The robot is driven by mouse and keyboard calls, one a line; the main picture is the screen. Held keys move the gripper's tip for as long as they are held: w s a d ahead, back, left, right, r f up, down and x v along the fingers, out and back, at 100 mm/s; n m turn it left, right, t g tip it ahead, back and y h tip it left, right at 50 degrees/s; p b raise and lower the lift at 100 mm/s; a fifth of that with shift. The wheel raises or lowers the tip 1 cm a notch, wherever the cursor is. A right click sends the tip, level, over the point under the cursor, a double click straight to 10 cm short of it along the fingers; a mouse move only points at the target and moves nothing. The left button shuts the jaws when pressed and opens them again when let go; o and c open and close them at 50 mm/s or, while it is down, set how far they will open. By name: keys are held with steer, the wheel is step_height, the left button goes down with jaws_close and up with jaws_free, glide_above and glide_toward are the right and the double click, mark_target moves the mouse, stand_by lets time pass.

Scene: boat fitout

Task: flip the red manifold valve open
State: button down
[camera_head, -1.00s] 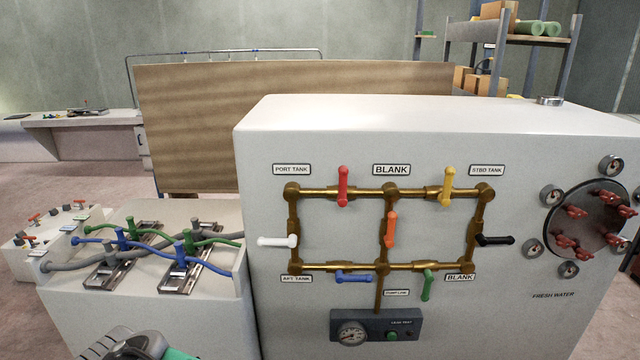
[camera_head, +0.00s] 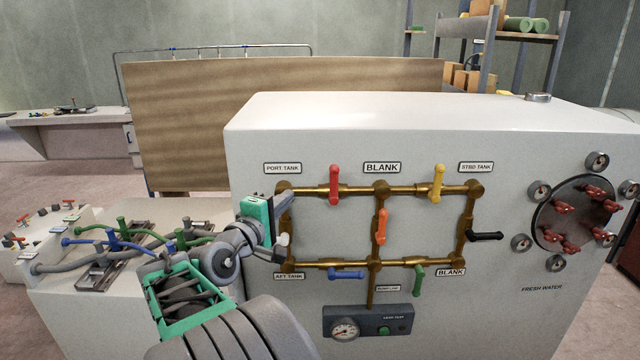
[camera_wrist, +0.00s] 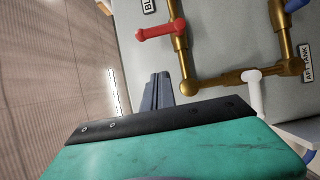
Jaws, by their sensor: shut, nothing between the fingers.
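The red valve handle (camera_head: 334,184) stands upright across the horizontal top brass pipe (camera_head: 358,189), between the PORT TANK label (camera_head: 283,168) and the upper BLANK label (camera_head: 382,167). In the wrist view the red handle (camera_wrist: 160,31) lies sideways across its pipe, ahead of my fingers. My gripper (camera_head: 284,194) is at the manifold's upper left corner, left of the red handle and apart from it. Its narrow grey fingers (camera_wrist: 157,90) are together and empty in the wrist view. The gripper body partly covers the left pipe and white handle (camera_head: 284,240) in the head view.
Orange (camera_head: 382,227), yellow (camera_head: 438,183), black (camera_head: 486,236), blue (camera_head: 346,274) and green (camera_head: 419,280) handles share the manifold. A gauge box (camera_head: 371,322) sits below. A hose bench (camera_head: 110,300) stands left. The panel between the pipes is open.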

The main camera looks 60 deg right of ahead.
mark_target(334, 184)
steer(key=shift+d, duration=0.1)
steer(key=s+d+p, duration=0.1)
steer(key=d, duration=0.2)
steer(key=s+d+p, duration=0.1)
steer(key=d, duration=0.3)
steer(key=s+d+p, duration=0.1)
steer(key=d+p, duration=0.1)
steer(key=d, duration=0.2)
steer(key=shift+s, duration=0.25)
